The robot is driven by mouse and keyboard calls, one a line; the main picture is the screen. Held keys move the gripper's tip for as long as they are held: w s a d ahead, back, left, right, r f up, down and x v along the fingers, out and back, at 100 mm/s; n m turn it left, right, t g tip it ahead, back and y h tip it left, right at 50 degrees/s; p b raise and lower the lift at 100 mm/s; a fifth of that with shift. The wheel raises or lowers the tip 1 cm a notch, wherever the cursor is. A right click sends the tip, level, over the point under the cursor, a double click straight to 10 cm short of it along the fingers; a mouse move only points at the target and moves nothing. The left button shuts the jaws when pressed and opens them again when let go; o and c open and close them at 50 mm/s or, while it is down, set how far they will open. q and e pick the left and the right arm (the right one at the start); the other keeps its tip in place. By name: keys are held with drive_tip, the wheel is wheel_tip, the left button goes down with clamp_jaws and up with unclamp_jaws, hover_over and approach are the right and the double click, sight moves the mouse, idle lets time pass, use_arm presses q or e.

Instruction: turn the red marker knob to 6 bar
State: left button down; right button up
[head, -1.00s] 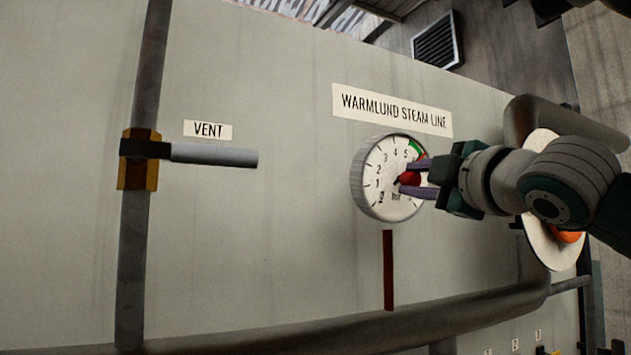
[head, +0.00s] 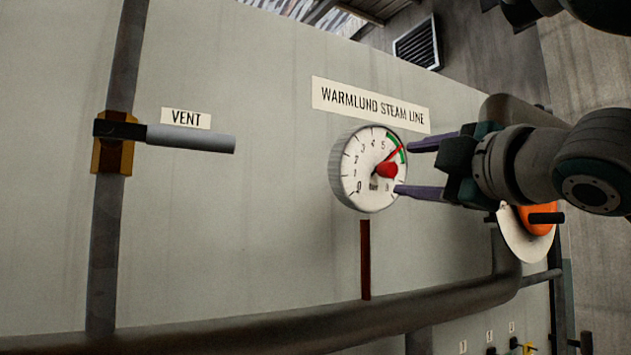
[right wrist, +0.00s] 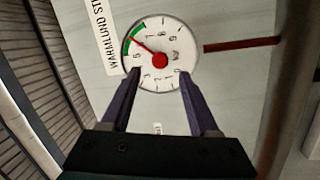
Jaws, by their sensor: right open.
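The round white gauge (head: 350,180) hangs on the grey panel, with dark numbers and a green band at its upper right edge. The red marker knob (head: 387,170) is at its centre, and it also shows in the right wrist view (right wrist: 160,61). Its thin red pointer (right wrist: 143,45) reaches across the green band, past the 5. I cannot clearly read the number beneath it. My right gripper (head: 403,169) is open, its purple fingers apart and clear of the knob, in front of the dial. My left gripper is not in view.
A vent lever (head: 190,138) on a vertical pipe (head: 108,230) is at the left. A thick pipe (head: 300,328) runs below the gauge. An orange thing on a pale disc (head: 525,240) is behind my right arm. The panel between vent and gauge is bare.

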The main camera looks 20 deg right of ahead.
drive_tip(key=shift+s+a+f+b, duration=0.1)
drive_tip(key=shift+s+f+b, duration=0.1)
drive_tip(key=shift+s, duration=0.5)
drive_tip(key=shift+s+a+f+b, duration=0.1)
drive_tip(key=shift+s+b, duration=0.15)
drive_tip(key=shift+s, duration=0.5)
drive_tip(key=shift+s+f+b, duration=0.1)
drive_tip(key=shift+s+b, duration=0.1)
drive_tip(key=shift+s, duration=0.5)
